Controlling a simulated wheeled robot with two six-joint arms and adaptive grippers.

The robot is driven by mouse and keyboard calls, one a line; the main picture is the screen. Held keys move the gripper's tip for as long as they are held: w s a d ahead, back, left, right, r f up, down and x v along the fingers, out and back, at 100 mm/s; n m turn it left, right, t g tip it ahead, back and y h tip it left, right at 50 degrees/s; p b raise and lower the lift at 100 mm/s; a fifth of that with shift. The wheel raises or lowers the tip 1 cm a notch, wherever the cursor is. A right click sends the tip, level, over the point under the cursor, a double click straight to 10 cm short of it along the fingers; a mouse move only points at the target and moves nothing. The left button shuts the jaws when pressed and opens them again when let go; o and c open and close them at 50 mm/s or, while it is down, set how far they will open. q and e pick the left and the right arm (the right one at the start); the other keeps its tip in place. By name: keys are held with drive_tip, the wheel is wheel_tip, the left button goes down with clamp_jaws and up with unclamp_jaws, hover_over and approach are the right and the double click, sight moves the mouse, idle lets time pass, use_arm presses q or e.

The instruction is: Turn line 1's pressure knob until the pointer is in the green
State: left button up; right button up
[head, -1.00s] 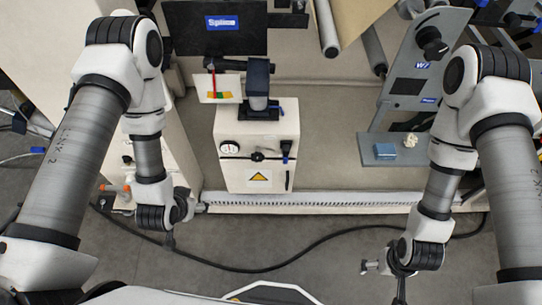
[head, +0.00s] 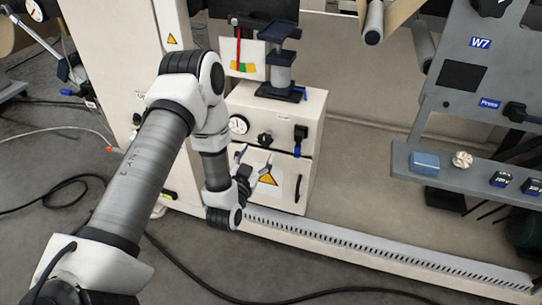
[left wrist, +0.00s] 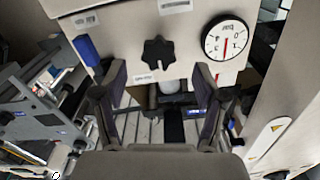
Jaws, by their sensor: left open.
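A black pressure knob (head: 265,140) is on the front of a beige cabinet (head: 314,130). It also shows in the left wrist view (left wrist: 158,53). A round white gauge (head: 238,125) with a red needle is beside the knob; the left wrist view shows it upside down (left wrist: 226,38). Above the cabinet, a red pointer (head: 238,45) hangs over a white card (head: 257,50) with coloured bands; its exact band is hard to tell. My left gripper (head: 254,165) is open and empty, just below and in front of the knob. In the left wrist view its fingers (left wrist: 160,78) are apart, the knob beyond them. My right gripper is out of view.
A black-and-blue fitting (head: 300,138) sits right of the knob. A grey shelf (head: 465,187) at right holds a blue block (head: 425,162) and small items. A slotted rail (head: 370,246) runs along the floor, with a black cable (head: 200,275) in front.

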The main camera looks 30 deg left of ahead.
sight(264, 142)
use_arm(q)
drive_tip(key=x, duration=0.3)
drive_tip(key=b+x, duration=0.1)
drive_tip(key=x, duration=0.3)
drive_tip(key=shift+d+r, duration=0.15)
drive_tip(key=shift+r, duration=0.05)
drive_tip(key=c, duration=1.2)
